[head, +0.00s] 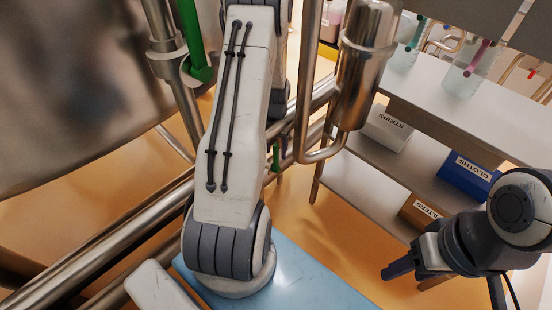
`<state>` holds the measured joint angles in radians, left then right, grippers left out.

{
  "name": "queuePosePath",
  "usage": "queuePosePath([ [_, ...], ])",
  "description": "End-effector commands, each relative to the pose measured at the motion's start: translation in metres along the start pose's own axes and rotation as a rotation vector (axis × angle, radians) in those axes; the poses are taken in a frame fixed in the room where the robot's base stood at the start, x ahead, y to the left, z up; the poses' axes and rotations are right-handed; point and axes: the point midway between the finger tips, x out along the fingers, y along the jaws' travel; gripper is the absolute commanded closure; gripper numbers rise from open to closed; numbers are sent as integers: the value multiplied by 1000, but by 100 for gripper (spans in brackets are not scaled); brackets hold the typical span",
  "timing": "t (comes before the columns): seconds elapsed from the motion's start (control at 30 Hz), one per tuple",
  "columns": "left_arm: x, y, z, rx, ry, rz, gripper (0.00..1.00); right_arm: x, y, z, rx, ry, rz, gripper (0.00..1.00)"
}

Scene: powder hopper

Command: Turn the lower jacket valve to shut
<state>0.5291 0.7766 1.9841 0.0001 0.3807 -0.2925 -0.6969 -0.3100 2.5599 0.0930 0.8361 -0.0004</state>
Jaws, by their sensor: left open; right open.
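A green valve handle (194,42) hangs on a steel pipe at the upper left, its lower end at a round fitting. A second, smaller green handle (276,157) shows lower down, behind my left arm. I cannot tell from this view which way the lower valve is set. My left gripper (286,130) is mostly hidden behind its own arm; only dark parts show near the lower green handle, and contact cannot be made out. My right gripper (405,272) is open and empty at the lower right, away from the valves.
A large steel vessel (70,80) fills the upper left. Thick steel rails (120,235) cross below it, and a steel cylinder with a bent pipe (366,70) stands right of my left arm. A shelf holds a white box (385,130), a blue box (466,177) and a brown box (420,212).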

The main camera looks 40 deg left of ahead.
Motion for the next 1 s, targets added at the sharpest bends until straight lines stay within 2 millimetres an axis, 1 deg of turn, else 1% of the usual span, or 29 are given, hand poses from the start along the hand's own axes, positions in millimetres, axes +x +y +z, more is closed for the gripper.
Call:
queuePosePath([
  [0.03,11,0,1,0,-4,1,44,1,0,0,0,0,0,43],
  [0.1,22,0,1,1,-3,1,44,2,0,0,0,0,0,43],
  [0.23,36,0,0,1,-1,0,44,2,0,0,0,0,0,43],
  [0.4,43,0,0,1,0,0,44,2,0,0,0,0,0,43],
  [0.63,43,0,0,1,0,0,44,2,0,0,0,0,0,43],
  [0.67,43,0,0,1,0,0,55,2,0,0,0,0,0,43],
  [0.7,43,0,0,1,0,0,70,2,0,0,0,0,0,43],
  [0.77,43,0,0,1,0,0,93,2,0,0,0,0,0,43],
  [0.8,43,0,0,1,0,0,100,2,0,0,0,0,0,43],
  [1.0,43,0,0,1,0,0,100,2,0,0,0,0,0,43],
])
